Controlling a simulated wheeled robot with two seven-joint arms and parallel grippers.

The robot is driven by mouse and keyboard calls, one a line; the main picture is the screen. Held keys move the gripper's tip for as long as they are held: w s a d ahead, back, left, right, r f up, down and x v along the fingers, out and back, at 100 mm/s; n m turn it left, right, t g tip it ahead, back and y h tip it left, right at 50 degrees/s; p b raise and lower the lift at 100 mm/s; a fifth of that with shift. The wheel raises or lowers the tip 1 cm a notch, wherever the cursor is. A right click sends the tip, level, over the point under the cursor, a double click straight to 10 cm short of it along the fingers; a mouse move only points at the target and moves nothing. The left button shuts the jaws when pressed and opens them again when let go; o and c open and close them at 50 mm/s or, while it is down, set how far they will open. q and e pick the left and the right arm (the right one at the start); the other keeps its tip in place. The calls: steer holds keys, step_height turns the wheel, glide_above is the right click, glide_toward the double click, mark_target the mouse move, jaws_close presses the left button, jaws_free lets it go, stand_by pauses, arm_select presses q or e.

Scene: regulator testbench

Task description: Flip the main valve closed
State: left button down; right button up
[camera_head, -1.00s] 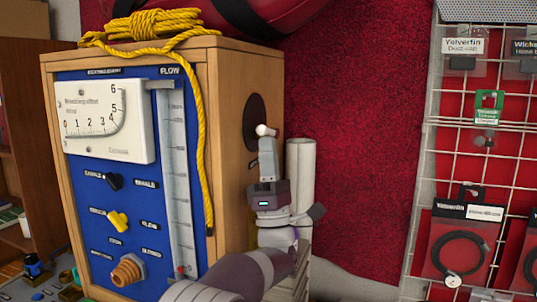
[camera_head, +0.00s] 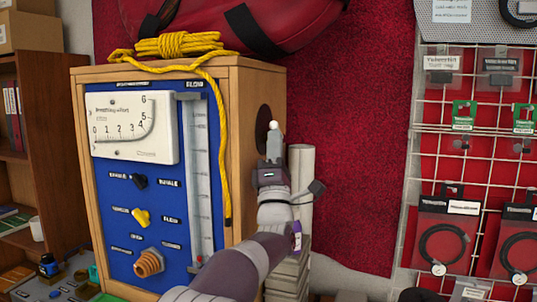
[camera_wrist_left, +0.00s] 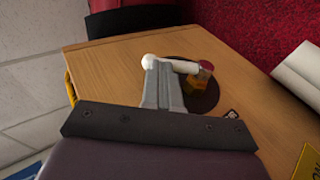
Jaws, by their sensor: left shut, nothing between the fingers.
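A red and yellow part (camera_wrist_left: 205,70) is at the rod's other end. My left gripper (camera_head: 274,145) is shut and empty, its fingertips right by the ball and rod. I cannot tell whether they touch. My right gripper is not in view.
A yellow rope (camera_head: 180,44) lies on the box and hangs down its front corner. A red bag (camera_head: 210,20) is behind it. A white cylinder (camera_head: 302,185) stands just right of my left gripper. A wire rack (camera_head: 410,170) with packaged parts is at right.

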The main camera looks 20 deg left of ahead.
arm_select(q)
steer(key=r+m+g+h+p, duration=0.1)
steer(key=p, duration=0.1)
steer(key=w+r+m+g+h+p, duration=0.1)
steer(key=r+g+h+p, duration=0.1)
steer(key=r+m+g+h+p, duration=0.1)
steer(key=g+h+p, duration=0.1)
steer(key=p, duration=0.1)
steer(key=shift+w+r, duration=0.25)
steer(key=g+p, duration=0.1)
steer(key=p, duration=0.3)
steer(key=w+g+p, duration=0.1)
steer(key=p, duration=0.3)
steer(key=r+m+g+h+p, duration=0.1)
steer(key=g+p, duration=0.1)
steer(key=p, duration=0.2)
steer(key=shift+w, duration=0.3)
steer(key=shift+w+f+p, duration=0.1)
steer(key=shift+f+p, duration=0.1)
steer(key=shift+p, duration=0.4)
steer(key=shift+f+g, duration=0.1)
steer(key=shift+g, duration=0.2)
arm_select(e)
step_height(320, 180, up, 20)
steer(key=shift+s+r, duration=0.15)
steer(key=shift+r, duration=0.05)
